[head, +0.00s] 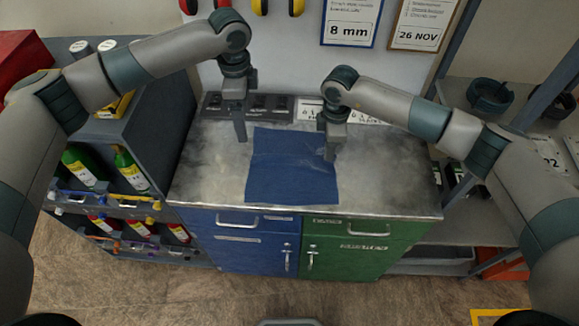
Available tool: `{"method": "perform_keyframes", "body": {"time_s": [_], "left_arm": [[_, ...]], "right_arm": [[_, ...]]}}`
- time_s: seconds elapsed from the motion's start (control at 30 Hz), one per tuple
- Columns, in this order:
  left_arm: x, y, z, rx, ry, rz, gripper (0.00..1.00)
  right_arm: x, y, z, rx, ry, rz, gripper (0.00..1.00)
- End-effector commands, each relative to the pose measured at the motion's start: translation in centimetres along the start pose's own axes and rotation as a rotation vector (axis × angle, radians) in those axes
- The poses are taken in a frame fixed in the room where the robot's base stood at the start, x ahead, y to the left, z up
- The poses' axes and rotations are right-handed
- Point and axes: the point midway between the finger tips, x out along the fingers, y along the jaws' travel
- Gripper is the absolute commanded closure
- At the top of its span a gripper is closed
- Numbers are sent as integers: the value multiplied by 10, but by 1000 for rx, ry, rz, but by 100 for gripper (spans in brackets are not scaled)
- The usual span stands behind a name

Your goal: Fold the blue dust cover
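The blue dust cover (290,180) lies on the grey metal worktop (400,185), spread out mostly flat with light creases near its upper right. My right gripper (329,156) points down at the cover's upper right part, its fingertips at or just above the cloth. Whether it pinches the cloth cannot be made out. My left gripper (241,138) points down just left of the cover's upper left corner, apart from the cloth. Its fingers look close together, but the gap between them is not clear.
A row of black holders (250,106) and white label cards (308,110) stand along the worktop's back edge. A grey rack with bottles (130,170) is at the left. Shelves with a coiled black hose (490,97) are at the right. The worktop is clear on both sides of the cover.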

Motion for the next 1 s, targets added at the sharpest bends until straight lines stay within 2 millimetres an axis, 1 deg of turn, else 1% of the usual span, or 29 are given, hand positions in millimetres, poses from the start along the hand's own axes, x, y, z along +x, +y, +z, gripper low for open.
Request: {"method": "perform_keyframes", "body": {"time_s": [0.17,0.2,0.27,0.47,0.57,0.6,0.77,0.8,0.87,0.9,0.93,1.0], "left_arm": [[0,0,0,0,0,0,25],[0,0,0,0,0,0,25],[0,0,0,0,0,0,25],[0,0,0,0,0,1,25],[0,0,0,0,0,1,25],[0,0,0,0,0,1,25],[0,0,0,0,0,1,25],[0,0,0,0,0,1,25],[0,0,0,0,0,1,25],[0,0,0,0,0,1,25],[0,0,0,0,0,1,25],[0,0,0,0,0,1,25]], "right_arm": [[0,0,0,0,0,0,100],[0,0,0,0,0,0,89],[0,0,0,0,0,0,76],[0,0,0,0,0,0,76],[0,0,0,0,0,0,55],[0,0,0,0,0,0,53],[0,0,0,0,0,0,53],[0,0,0,0,0,0,50],[0,0,0,0,0,0,36],[0,0,0,0,0,0,26],[0,0,0,0,0,0,25],[0,0,0,0,0,0,25]]}}
